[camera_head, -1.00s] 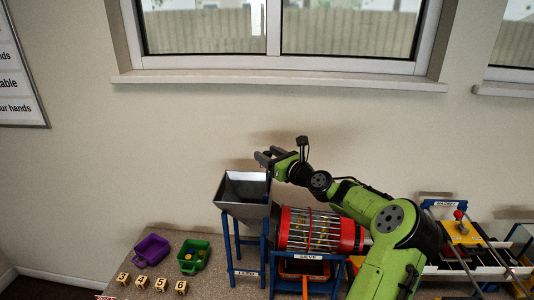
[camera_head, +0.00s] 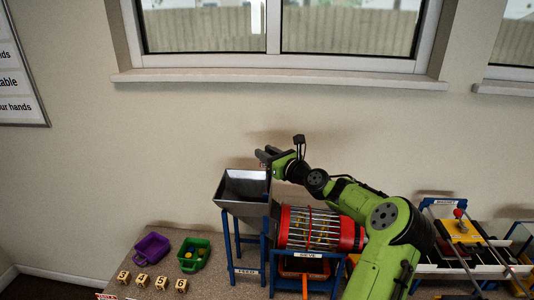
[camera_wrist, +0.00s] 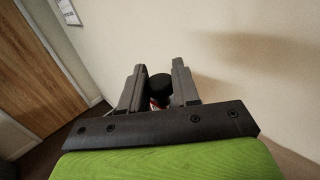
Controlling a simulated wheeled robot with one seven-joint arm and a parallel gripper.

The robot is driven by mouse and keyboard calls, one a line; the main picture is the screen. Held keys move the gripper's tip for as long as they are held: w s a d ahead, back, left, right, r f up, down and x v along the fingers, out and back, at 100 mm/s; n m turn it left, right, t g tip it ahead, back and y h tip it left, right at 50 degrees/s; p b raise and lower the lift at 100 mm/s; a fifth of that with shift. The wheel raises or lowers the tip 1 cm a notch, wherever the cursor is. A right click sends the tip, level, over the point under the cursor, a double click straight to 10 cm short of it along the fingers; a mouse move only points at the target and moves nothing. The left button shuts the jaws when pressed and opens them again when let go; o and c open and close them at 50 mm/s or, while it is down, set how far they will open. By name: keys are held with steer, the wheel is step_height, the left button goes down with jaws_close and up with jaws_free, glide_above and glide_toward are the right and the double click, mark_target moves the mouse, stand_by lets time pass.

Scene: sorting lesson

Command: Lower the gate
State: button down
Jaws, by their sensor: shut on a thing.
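The grey metal hopper (camera_head: 242,188) stands on a blue frame with a FEED label, left of the drum. My gripper (camera_head: 264,155) is above the hopper's back right edge. In the wrist view, my gripper (camera_wrist: 158,88) has its two fingers on either side of a round black knob (camera_wrist: 160,82), shut on it. A bit of red and white shows just below the knob. The gate itself cannot be made out clearly; my gripper and the hopper wall may hide it.
A red-ended barred drum (camera_head: 310,228) labelled SIEVE stands right of the hopper, below my arm. A purple tub (camera_head: 152,248) and a green tub (camera_head: 194,255) are at the left, with several numbered blocks before them. A magnet station (camera_head: 462,232) is at the right.

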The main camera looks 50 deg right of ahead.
steer(key=b, duration=0.1)
glide_above(267, 191)
step_height(267, 191, down, 7)
steer(key=shift+w+d+f, duration=0.1)
steer(key=shift+d+f, duration=0.05)
steer(key=shift+f, duration=0.05)
steer(key=c, duration=0.9)
jaws_free()
steer(key=s, duration=0.5)
steer(key=s+a, duration=0.1)
steer(key=s, duration=0.4)
steer(key=s+b, duration=0.1)
steer(key=s, duration=0.4)
steer(key=shift+s+a, duration=0.3)
steer(key=shift+a, duration=0.1)
